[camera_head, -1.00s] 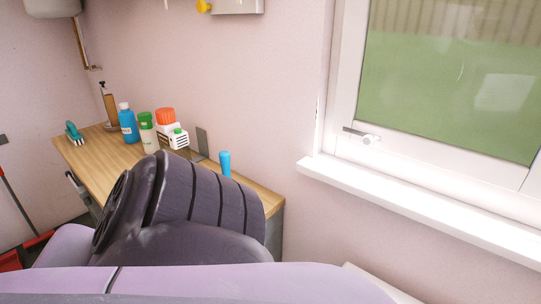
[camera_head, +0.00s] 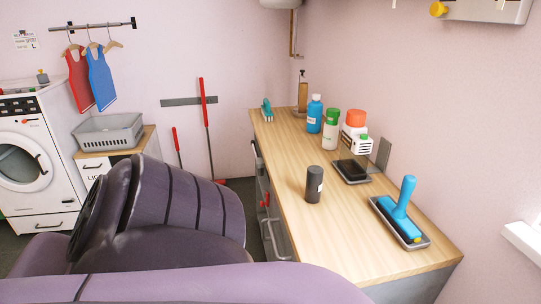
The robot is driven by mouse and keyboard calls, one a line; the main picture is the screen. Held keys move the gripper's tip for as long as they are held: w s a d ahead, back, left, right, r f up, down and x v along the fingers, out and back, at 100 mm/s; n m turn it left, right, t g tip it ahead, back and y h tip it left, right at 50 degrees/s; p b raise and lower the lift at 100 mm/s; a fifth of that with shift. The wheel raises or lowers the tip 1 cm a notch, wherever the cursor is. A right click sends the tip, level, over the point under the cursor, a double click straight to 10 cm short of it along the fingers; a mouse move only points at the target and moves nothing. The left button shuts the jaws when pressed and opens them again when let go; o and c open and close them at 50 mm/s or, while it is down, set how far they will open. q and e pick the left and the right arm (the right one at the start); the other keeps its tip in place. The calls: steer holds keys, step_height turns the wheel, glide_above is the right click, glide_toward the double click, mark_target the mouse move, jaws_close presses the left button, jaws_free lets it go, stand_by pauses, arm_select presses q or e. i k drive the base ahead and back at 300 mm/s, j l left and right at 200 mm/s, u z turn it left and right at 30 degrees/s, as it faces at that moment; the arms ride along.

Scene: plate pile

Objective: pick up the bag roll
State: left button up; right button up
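A dark grey cylinder with a small pale label stands upright on the wooden counter; it looks like the bag roll (camera_head: 314,186). It is near the counter's left edge, apart from the other items. Neither of my grippers shows in the head view. Only purple-grey parts of my own body fill the lower left and the bottom, so I see no contact with the roll.
The wooden counter (camera_head: 345,233) has free room around the roll. A blue-handled tool in a tray (camera_head: 402,215), a dark tray (camera_head: 352,171) and several bottles stand right and behind. A washing machine (camera_head: 29,165) and grey basket (camera_head: 108,134) are left.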

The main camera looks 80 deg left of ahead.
mark_target(313, 188)
steer(key=j+u, duration=0.1)
steer(key=u, duration=0.85)
steer(key=j+u, duration=0.1)
steer(key=u, duration=0.4)
steer(key=i+u, duration=0.1)
steer(key=u, duration=0.35)
steer(key=j+z, duration=0.1)
steer(key=z, duration=0.55)
steer(key=j+z, duration=0.4)
steer(key=i+j+z, duration=0.1)
steer(key=j+z, duration=0.55)
steer(key=j, duration=0.15)
steer(key=k+j+z, duration=0.2)
steer(key=j, duration=0.15)
steer(key=k+j, duration=0.1)
steer(key=j, duration=0.3)
steer(key=k+j+z, duration=0.1)
steer(key=j, duration=0.35)
